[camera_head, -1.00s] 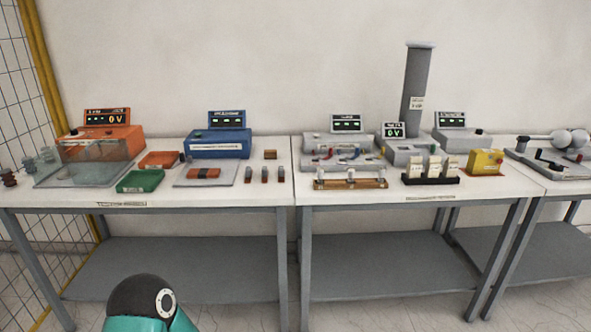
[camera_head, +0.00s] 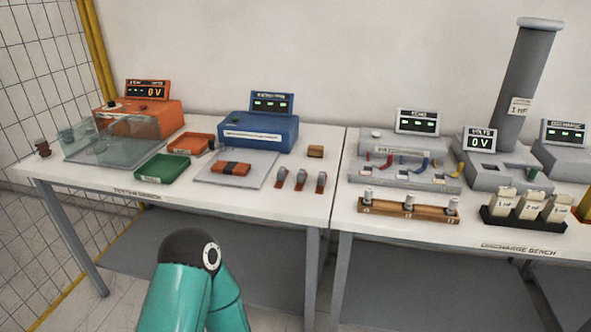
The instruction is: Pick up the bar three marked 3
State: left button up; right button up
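Three small upright bars with grey tops and reddish-brown lower parts stand in a row near the front right of the left table: a left bar (camera_head: 281,178), a middle bar (camera_head: 300,180) and a right bar (camera_head: 321,182). Their markings are too small to read, so I cannot tell which is marked 3. Neither of my grippers is in view. Only a teal link of my own arm with a dark joint shows at the bottom, in front of the table and apart from the bars.
The left table (camera_head: 110,187) also bears a blue device (camera_head: 258,135), an orange device (camera_head: 150,117), a green tray (camera_head: 163,168), an orange tray (camera_head: 192,144) and a grey plate (camera_head: 262,164). A brown block (camera_head: 315,151) sits behind the bars. A wooden rack (camera_head: 408,209) stands right of them.

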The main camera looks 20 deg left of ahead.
aim_at(323, 179)
jog(key=u, duration=0.25)
jog(key=i, duration=0.65)
jog(key=u, duration=0.55)
jog(key=k, duration=0.8)
jog(key=u, duration=0.2)
jog(key=i, duration=0.75)
jog(key=z, duration=0.05)
